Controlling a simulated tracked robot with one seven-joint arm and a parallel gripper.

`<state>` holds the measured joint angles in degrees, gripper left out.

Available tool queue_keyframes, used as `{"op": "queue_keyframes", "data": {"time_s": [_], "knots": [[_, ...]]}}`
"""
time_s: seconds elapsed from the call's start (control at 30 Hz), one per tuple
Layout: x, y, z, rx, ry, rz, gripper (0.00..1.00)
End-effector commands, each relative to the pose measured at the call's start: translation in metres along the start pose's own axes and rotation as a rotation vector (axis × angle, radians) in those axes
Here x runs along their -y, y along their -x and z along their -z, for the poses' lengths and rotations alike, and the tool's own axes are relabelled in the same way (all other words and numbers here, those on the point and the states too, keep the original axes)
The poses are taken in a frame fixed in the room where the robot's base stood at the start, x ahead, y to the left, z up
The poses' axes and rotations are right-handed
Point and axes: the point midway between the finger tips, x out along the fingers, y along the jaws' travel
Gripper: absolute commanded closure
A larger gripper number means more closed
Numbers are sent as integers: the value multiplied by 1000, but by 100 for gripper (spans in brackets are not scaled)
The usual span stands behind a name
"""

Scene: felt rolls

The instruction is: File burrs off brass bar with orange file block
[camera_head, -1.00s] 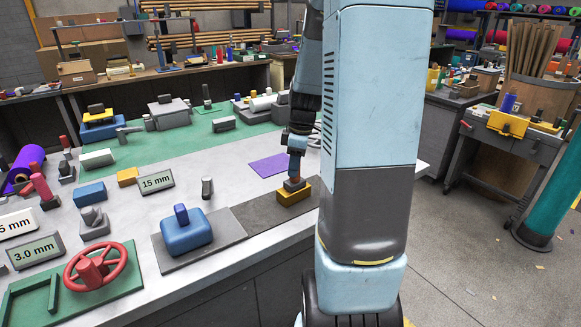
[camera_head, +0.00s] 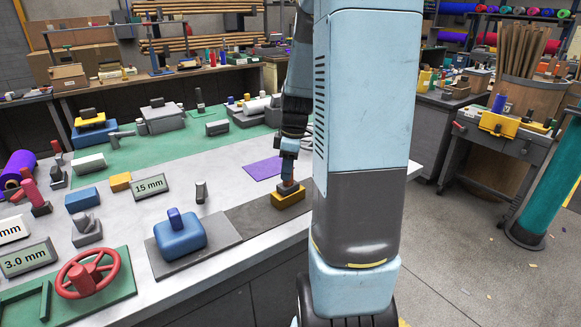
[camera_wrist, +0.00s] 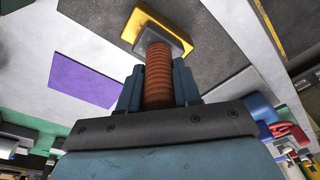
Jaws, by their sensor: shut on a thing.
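My gripper (camera_head: 289,172) points down over the bench and is shut on the ribbed orange handle (camera_wrist: 158,80) of the file block. In the wrist view my gripper's two fingers (camera_wrist: 157,88) stand on either side of the handle. Beneath the handle is the file block's grey body (camera_wrist: 158,38). It sits over a yellow, brass-coloured bar (camera_head: 289,199), which also shows in the wrist view (camera_wrist: 178,26) as a rim around the grey body. The bar lies on a dark grey mat (camera_head: 252,218). Burrs are too small to make out, and the block's underside is hidden.
A blue block with a handle (camera_head: 180,234) stands on a grey plate left of the mat. A purple sheet (camera_head: 264,169) lies behind the bar. A red handwheel (camera_head: 88,276), a 15 mm sign (camera_head: 149,187) and a small yellow block (camera_head: 120,182) are farther left.

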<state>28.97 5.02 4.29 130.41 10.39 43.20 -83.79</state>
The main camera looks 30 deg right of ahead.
Motion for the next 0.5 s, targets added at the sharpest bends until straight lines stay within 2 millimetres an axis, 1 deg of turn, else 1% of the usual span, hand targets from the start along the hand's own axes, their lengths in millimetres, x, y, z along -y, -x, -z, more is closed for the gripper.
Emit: {"op": "queue_keyframes", "data": {"time_s": [0.23,0.5], "knots": [[10,-2,10,0,2,-1,98],[12,-2,13,0,1,0,98]]}}
